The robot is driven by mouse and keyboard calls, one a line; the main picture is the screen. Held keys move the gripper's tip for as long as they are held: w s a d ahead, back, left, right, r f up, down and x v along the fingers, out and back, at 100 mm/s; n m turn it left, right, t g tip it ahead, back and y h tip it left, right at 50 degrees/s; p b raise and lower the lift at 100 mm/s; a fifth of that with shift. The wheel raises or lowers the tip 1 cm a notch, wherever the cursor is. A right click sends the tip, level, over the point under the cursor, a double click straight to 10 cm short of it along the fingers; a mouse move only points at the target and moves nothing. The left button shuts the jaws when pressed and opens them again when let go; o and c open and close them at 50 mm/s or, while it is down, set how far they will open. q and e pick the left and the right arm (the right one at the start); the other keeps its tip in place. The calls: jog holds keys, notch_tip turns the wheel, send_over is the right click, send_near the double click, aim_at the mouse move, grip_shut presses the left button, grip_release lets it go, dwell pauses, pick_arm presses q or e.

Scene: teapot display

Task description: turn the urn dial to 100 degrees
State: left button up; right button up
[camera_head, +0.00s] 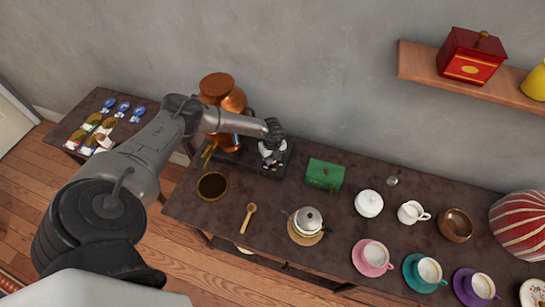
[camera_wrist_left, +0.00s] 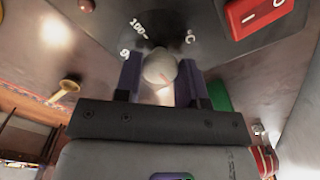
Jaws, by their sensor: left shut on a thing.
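The urn dial (camera_wrist_left: 159,66) is a pale round knob in the left wrist view, with a thin reddish line on its face. It sits on a dark panel (camera_wrist_left: 175,25) printed with "100", "°C" and a partly hidden number starting with 9. My left gripper (camera_wrist_left: 157,78) is shut on the dial, one dark finger on each side. In the head view my left gripper (camera_head: 271,150) is at the right end of the urn's black base (camera_head: 235,157) and covers most of the dial. The copper urn (camera_head: 217,88) stands behind my left arm, partly hidden. My right gripper is not in view.
A red switch (camera_wrist_left: 256,14) is beside the dial. A green box (camera_head: 324,175) stands just right of the base. A teapot (camera_head: 308,219), a wooden spoon (camera_head: 248,218) and several cups are on the dark table. A shelf (camera_head: 440,78) is at upper right.

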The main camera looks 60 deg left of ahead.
pick_arm(q)
jog(key=c, duration=0.3)
